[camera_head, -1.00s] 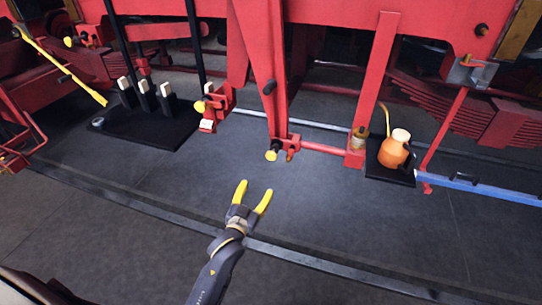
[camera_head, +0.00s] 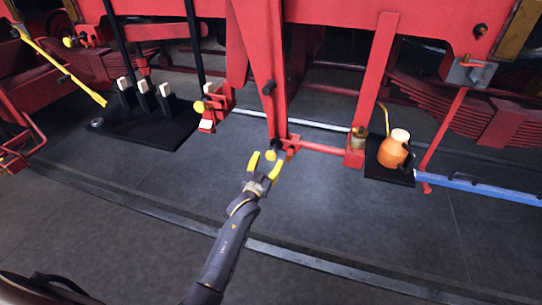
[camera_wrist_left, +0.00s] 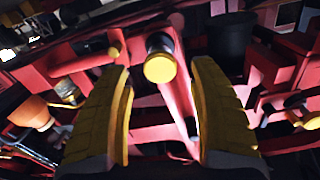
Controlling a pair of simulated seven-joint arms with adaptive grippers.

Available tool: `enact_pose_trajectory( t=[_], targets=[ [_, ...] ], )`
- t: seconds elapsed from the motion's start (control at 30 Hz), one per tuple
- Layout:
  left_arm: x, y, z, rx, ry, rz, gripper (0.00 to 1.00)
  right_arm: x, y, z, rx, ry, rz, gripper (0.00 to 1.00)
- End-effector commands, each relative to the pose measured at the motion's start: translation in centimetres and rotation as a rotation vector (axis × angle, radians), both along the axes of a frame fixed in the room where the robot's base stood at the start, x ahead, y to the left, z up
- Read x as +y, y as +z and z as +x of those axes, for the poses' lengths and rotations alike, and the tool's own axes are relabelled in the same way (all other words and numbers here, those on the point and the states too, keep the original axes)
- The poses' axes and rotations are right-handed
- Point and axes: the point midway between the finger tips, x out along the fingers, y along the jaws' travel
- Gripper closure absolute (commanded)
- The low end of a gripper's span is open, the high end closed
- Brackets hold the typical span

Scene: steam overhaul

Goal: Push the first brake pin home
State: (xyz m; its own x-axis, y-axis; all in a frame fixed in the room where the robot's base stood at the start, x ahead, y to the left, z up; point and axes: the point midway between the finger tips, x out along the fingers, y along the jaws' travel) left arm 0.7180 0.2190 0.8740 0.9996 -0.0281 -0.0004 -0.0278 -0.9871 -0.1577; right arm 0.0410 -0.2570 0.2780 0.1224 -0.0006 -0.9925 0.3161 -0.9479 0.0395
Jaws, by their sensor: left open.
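A brake pin with a round yellow head (camera_head: 270,155) sticks out at the foot of a red hanger (camera_head: 262,75). My left gripper (camera_head: 266,164) is open, with its yellow fingers just in front of this pin. In the left wrist view the pin's yellow head (camera_wrist_left: 159,68) and dark collar lie between the open fingers, a little left of the middle. The fingers do not appear to close on it; the exact gap in depth cannot be told. A similar yellow-headed pin (camera_head: 199,107) is on a red bracket further left. My right gripper is not in view.
A red crossbar (camera_head: 320,149) runs right from the hanger's foot. An orange oil can (camera_head: 393,151) stands on a dark mat, near a blue bar (camera_head: 480,188). A black plate (camera_head: 150,132) with levers lies left. A rail (camera_head: 320,263) crosses the open floor in front.

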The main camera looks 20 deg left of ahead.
Motion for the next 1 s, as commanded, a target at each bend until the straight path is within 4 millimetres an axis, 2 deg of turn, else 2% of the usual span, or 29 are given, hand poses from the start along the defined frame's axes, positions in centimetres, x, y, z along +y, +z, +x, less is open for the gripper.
enact_pose_trajectory(
  t=[0.1,0.3,0.5,0.83,1.0],
  targets=[
    [-0.1,0.1,1.7,-0.001,0.000,-0.001,0.39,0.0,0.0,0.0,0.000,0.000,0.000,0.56],
    [-0.1,0.0,3.3,0.000,0.000,-0.001,0.39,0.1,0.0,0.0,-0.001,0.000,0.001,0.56],
    [-0.1,0.1,4.0,-0.001,0.000,-0.001,0.39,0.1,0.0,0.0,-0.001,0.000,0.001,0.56],
    [-0.1,0.0,4.1,-0.001,0.000,-0.001,0.39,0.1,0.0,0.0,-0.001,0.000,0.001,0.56],
    [-0.1,0.0,4.1,-0.001,0.000,-0.001,0.59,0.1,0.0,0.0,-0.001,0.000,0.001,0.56]
  ],
)
